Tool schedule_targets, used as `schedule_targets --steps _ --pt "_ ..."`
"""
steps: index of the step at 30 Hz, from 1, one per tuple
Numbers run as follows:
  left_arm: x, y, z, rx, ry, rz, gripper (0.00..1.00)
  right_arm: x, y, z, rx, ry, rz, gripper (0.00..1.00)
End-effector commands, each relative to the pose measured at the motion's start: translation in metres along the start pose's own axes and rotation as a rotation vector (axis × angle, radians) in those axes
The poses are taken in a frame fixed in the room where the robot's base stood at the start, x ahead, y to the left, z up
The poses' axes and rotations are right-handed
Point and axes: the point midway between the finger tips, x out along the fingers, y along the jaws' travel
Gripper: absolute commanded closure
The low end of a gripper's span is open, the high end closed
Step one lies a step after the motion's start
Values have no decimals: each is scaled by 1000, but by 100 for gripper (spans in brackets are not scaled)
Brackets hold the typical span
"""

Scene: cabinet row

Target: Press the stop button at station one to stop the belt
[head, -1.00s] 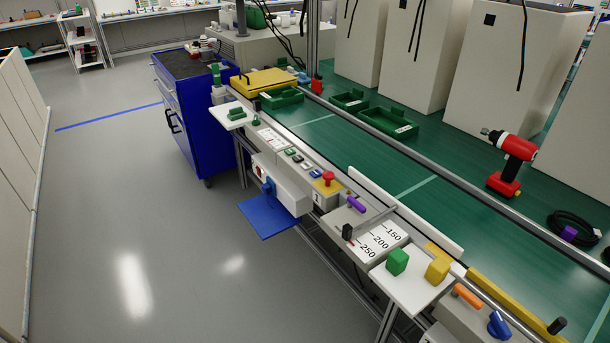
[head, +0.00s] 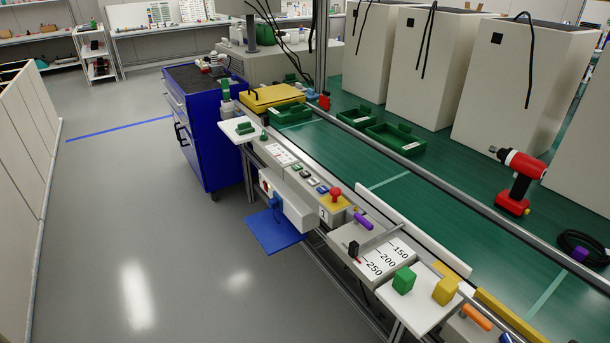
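A control box marked 1 (head: 325,213) stands on the near side of the green belt (head: 425,205). A red mushroom-shaped button (head: 335,194) sits upright on a yellow plate on its top. A row of small green, white, blue and dark buttons (head: 313,181) runs to its upper left. Nothing touches the red button or these small buttons. Neither of my grippers is in the head view, so their state is hidden.
A scale plate (head: 385,258) and a white stand with green and yellow blocks (head: 420,312) line the belt. The grey floor at left is clear.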

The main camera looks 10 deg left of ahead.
Motion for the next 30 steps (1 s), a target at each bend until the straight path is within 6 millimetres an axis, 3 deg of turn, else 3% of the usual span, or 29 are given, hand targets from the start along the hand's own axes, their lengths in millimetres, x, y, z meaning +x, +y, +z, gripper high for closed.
schedule_targets --steps 5,16,30 --pt "0 0 0 0 0 0 67 0 0 0 0 0 0 67" --pt "0 0 0 0 0 0 100 0 0 0 0 0 0 67" --pt "0 0 0 0 0 0 100 0 0 0 0 1 0 67"
